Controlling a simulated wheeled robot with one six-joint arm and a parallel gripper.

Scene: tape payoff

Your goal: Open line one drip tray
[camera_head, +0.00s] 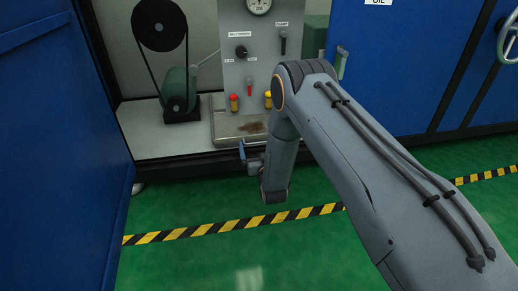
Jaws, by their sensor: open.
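The metal drip tray (226,132) sits at the front of the open cabinet, below the grey control panel. It has a brown stain on its right part. A small blue upright piece (242,151) shows just in front of the tray's front edge; I cannot tell if it is a handle on the tray. My gripper (249,165) is open, low in front of the tray, close to the blue piece. The wrist hides part of it, and I cannot tell if it touches the blue piece. My forearm covers the area right of the tray.
A blue door (60,150) stands open at the left. A motor (179,90) with a belt and pulley (159,24) is left of the control panel (257,60). Closed blue doors (395,70) are at the right. Green floor with a striped line (200,230) is clear in front.

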